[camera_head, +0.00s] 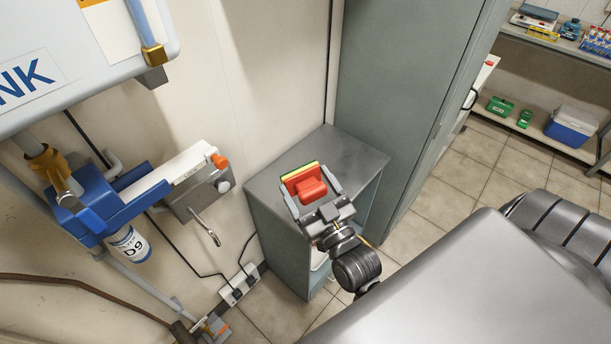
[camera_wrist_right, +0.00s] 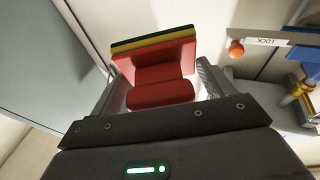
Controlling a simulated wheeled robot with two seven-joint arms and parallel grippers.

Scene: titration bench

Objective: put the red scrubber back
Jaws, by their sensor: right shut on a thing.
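The red scrubber (camera_head: 311,188) is a red block with a raised red grip and a yellow and a green layer on its far side. My right gripper (camera_head: 314,191) is shut on it, one finger on each side. In the head view it appears over the grey cabinet top; I cannot tell how high above it. The scrubber also shows in the right wrist view (camera_wrist_right: 160,85), between the fingers of my right gripper (camera_wrist_right: 160,88), with its layers facing away from the palm. My left gripper is not in view.
The grey cabinet (camera_head: 345,150) has a bare top and an open front. A tall grey locker (camera_head: 410,90) stands right of it. On the left wall are a blue fixture (camera_head: 95,210) with a bottle labelled D9 (camera_head: 130,244) and a grey box (camera_head: 195,200). Shelves with supplies stand far right.

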